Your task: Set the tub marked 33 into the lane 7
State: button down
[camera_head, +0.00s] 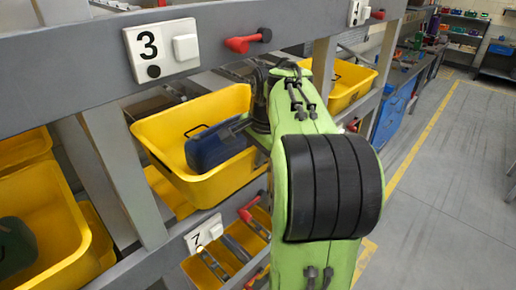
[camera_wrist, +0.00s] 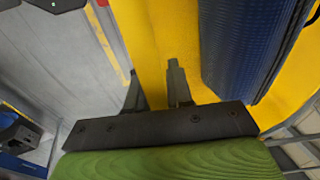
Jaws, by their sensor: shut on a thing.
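A yellow tub (camera_head: 165,128) with a dark blue item (camera_head: 215,145) inside is tilted at the rack front, below the plate marked 3. My gripper (camera_wrist: 157,85) is shut on this tub's wall, with yellow showing between the fingers in the wrist view; the blue item (camera_wrist: 250,45) is at their right. No number 33 is readable on any tub. The plate marked 7 (camera_head: 203,233) is on the lower beam, below the held tub.
The plate marked 3 (camera_head: 162,48) and a red lever (camera_head: 248,40) are on the upper beam. Other yellow tubs stand at left (camera_head: 40,220) and behind my arm (camera_head: 350,80). A rack upright (camera_head: 120,175) is close left of the held tub. The grey floor (camera_head: 455,170) at right is clear.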

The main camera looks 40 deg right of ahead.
jog(key=shift+f, duration=0.2)
jog(key=c, duration=1)
grip_release()
jog(key=shift+s, duration=0.1)
jog(key=shift+r, duration=0.2)
jog(key=p+v, duration=0.5)
jog(key=v, duration=0.7)
jog(key=shift+a+r+p, duration=0.1)
jog(key=shift+r+p, duration=0.1)
jog(key=shift+p, duration=0.1)
jog(key=shift+f, duration=0.1)
